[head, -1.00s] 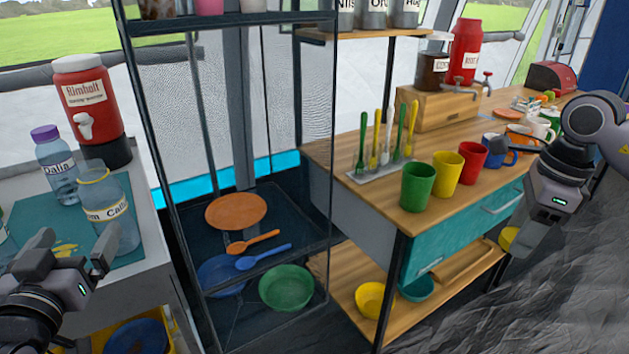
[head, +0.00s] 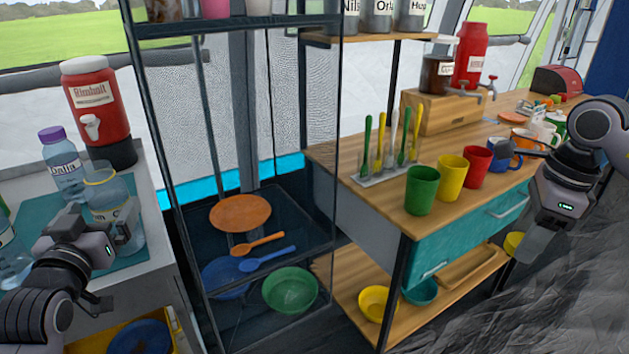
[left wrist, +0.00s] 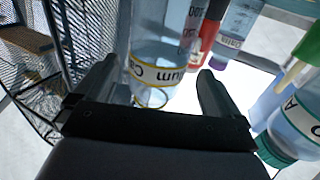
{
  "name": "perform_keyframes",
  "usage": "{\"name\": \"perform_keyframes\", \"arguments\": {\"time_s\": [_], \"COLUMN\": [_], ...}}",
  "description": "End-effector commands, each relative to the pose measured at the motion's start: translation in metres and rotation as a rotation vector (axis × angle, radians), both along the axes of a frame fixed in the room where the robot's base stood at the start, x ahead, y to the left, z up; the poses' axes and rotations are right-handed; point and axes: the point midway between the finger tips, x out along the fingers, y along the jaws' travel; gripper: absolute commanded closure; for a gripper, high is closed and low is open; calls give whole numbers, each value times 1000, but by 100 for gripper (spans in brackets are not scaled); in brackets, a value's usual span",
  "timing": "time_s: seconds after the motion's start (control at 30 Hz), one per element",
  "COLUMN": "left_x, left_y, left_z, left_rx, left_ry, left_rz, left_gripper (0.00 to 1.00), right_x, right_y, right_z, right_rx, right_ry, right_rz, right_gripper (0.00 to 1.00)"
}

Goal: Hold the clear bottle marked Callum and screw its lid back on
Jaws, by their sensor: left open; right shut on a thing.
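The clear bottle marked Callum (head: 103,190) stands open on the left counter, its yellow-rimmed mouth uncovered. Its label reads upside down in the left wrist view (left wrist: 165,76). My left gripper (head: 105,228) is open in front of the bottle. In the left wrist view the two fingers (left wrist: 158,92) show on either side of the bottle, apart from it as far as I can see.
A bottle marked Dalia with a purple lid (head: 62,168) stands behind. Another bottle with a teal lid (left wrist: 295,125) is close beside my left gripper. A red dispenser (head: 97,105) stands at the back. A dark shelf rack (head: 222,330) borders the counter.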

Motion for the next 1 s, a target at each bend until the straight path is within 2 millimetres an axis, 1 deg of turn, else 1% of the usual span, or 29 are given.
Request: {"name": "perform_keyframes", "arguments": {"time_s": [0.27, 0.37, 0.53, 0.7, 1.0], "left_x": [3, 13, 36, 49, 51], "left_y": [0, 0, 2, 5, 5], "left_z": [0, 1, 1, 1, 1], "left_rx": [0, 0, 0, 1, 1], "left_ry": [-1, -1, 0, 0, 0], "left_rz": [0, 0, 0, 0, -1], "left_gripper": [3, 3, 3, 3, 3], "right_x": [0, 0, 0, 0, 0], "right_y": [0, 0, 0, 0, 0], "right_z": [0, 0, -1, -2, -2], "right_rx": [0, 0, 0, 0, 0], "right_ry": [0, 0, 0, 0, 0], "right_rz": [0, 0, 0, 0, 0], "right_gripper": [77, 77, 77, 77, 77]}}
